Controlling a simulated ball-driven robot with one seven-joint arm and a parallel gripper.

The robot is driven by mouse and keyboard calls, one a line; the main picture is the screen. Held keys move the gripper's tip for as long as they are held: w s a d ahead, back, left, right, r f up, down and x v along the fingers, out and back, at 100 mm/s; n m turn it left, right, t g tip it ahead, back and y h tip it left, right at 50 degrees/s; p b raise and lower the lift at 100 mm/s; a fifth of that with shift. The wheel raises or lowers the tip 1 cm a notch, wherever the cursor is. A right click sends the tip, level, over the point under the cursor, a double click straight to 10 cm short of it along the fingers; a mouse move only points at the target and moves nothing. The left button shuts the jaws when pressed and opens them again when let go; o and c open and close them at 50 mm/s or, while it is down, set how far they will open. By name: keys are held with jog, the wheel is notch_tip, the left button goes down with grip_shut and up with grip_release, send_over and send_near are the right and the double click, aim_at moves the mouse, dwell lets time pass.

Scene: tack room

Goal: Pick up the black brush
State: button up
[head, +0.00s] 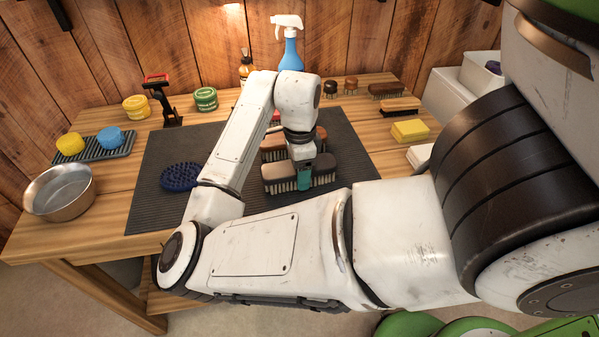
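My gripper (303,172) points down over the dark grey mat, at the middle of a dark brown-to-black brush (323,167) with pale bristles. One teal finger shows in front of the brush's near side; the other finger is hidden, so I cannot tell whether it grips. The brush's left part looks lighter brown than its right; I cannot tell if this is one brush or two. A reddish-brown brush (273,143) lies just behind, partly hidden by my wrist. A dark blue oval brush (181,177) lies on the mat to the left.
The mat (160,211) covers the middle of the wooden table. A blue spray bottle (290,52) stands behind; a metal bowl (60,193) is at left.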

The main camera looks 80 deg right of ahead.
jog(key=c, duration=0.6)
jog(key=shift+r, duration=0.1)
